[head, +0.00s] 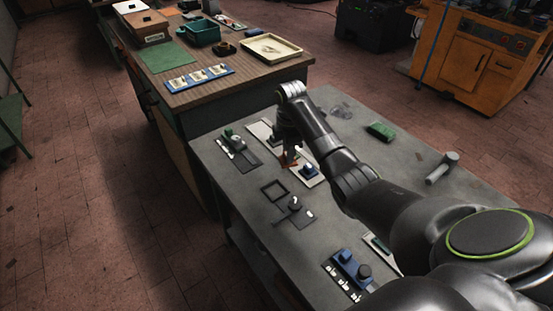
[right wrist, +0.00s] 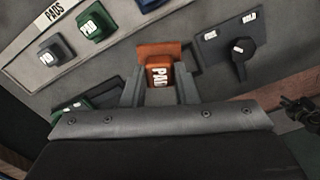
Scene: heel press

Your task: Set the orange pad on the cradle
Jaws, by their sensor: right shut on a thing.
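The orange pad (right wrist: 157,72), marked PAD, is between the fingers of my right gripper (right wrist: 160,92), which is shut on it. In the head view my right gripper (head: 289,152) holds the pad (head: 290,160) over the grey table, between the pad strip and a dark square frame. This frame (head: 274,190), which looks like the cradle, lies empty beside a plate with a black knob (head: 295,204). In the right wrist view the knob (right wrist: 241,52) is to the right of the pad, and the pad and fingers hide most of the frame. My left gripper is not in view.
The pad strip (right wrist: 45,75) carries a green pad (right wrist: 95,24) and others. A blue pad (head: 308,170) stands close to my right gripper. A green-topped fixture (head: 232,141), a blue fixture (head: 347,262), a green block (head: 381,131) and a grey cylindrical tool (head: 442,167) are on the table.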

